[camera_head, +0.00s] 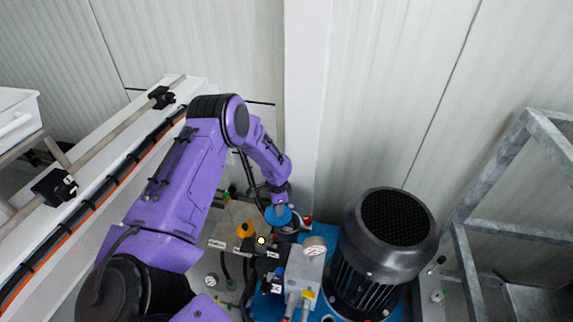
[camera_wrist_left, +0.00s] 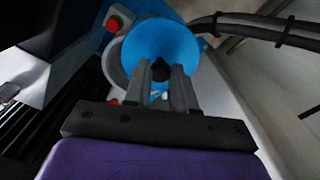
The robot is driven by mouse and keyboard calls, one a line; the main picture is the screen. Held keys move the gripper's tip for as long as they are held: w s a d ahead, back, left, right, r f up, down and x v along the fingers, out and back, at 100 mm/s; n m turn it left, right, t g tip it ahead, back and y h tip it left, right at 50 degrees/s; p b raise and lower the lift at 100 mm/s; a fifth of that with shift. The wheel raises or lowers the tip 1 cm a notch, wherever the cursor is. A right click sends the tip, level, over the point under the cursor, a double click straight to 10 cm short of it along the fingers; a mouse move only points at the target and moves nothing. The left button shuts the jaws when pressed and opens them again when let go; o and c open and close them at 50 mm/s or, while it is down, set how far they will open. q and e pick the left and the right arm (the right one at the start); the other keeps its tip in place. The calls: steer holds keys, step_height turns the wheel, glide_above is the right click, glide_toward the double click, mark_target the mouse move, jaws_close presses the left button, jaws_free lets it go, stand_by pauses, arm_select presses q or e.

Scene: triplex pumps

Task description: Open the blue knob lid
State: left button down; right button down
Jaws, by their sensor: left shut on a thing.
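The blue knob lid (camera_head: 278,215) sits on the pump unit, low in the middle of the head view. In the left wrist view the lid (camera_wrist_left: 160,45) is a round blue disc with a dark piece at its middle. My left gripper (camera_wrist_left: 162,72) reaches onto the lid, its two fingers shut around the middle piece. In the head view the left gripper (camera_head: 277,200) comes down from above and partly hides the lid. The lid appears seated on a grey round neck; whether it is lifted at all I cannot tell. My right gripper is not in view.
A large dark motor (camera_head: 390,240) stands close to the right of the lid. Gauges, a yellow cap (camera_head: 245,229) and a grey block (camera_head: 303,268) crowd the front. A red button (camera_wrist_left: 114,24) is beside the lid. A black hose (camera_wrist_left: 255,25) passes nearby. A metal frame (camera_head: 475,230) stands right.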

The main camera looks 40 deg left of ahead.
arm_select(q)
steer(key=a+m+b, duration=0.1)
steer(key=m, duration=0.1)
steer(key=w+a+m+b, duration=0.1)
steer(key=m, duration=0.1)
steer(key=shift+a+f+m, duration=0.15)
steer(key=shift+a+m, duration=0.05)
steer(key=shift+m, duration=0.1)
steer(key=m+b, duration=0.1)
steer(key=w+a+m+b, duration=0.1)
steer(key=m, duration=0.1)
steer(key=shift+w+a+m+b, duration=0.25)
steer(key=shift+w+m+b, duration=0.2)
steer(key=shift+m, duration=0.45)
steer(key=shift+r, duration=0.2)
steer(key=c, duration=0.9)
jaws_free()
